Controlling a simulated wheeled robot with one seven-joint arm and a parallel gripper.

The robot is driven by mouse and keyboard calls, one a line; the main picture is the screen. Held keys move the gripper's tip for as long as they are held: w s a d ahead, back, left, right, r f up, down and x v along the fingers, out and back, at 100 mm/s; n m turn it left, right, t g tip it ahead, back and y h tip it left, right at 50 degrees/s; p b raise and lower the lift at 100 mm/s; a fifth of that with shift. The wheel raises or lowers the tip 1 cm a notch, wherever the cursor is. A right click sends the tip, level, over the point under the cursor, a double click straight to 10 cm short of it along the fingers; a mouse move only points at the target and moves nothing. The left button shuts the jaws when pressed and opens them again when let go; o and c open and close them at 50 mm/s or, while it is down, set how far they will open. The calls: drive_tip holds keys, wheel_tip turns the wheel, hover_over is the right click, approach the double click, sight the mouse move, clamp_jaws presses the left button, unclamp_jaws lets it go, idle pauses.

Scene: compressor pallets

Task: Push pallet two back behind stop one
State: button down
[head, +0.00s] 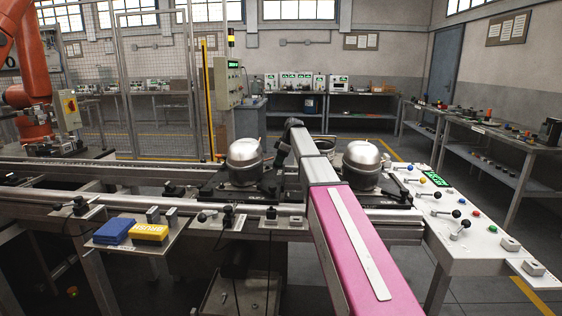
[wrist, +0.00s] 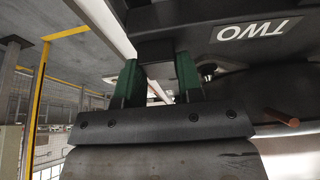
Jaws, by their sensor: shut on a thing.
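The pallet marked TWO (wrist: 228,12) shows in the wrist view as a dark plate with its white label upside down. My gripper (wrist: 158,68) has green fingers and is shut on a dark block at this pallet's edge. In the head view two dark pallets sit on the conveyor, a left one (head: 210,192) and a right one (head: 400,214), each under a silver compressor. My pink arm crosses in front between them and my gripper is not clear there. The pallet labels are too small to read in the head view. I cannot tell which fitting is stop one.
A blue block (head: 113,231) and a yellow block (head: 149,233) lie on a small shelf at the front rail. A white control panel (head: 478,222) with levers and buttons stands at the right. An orange robot arm (head: 35,90) stands behind at the far left.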

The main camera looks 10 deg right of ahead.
drive_tip(key=shift+w+a, duration=0.2)
drive_tip(key=shift+a, duration=0.65)
drive_tip(key=c, duration=0.7)
unclamp_jaws()
drive_tip(key=shift+r, duration=0.1)
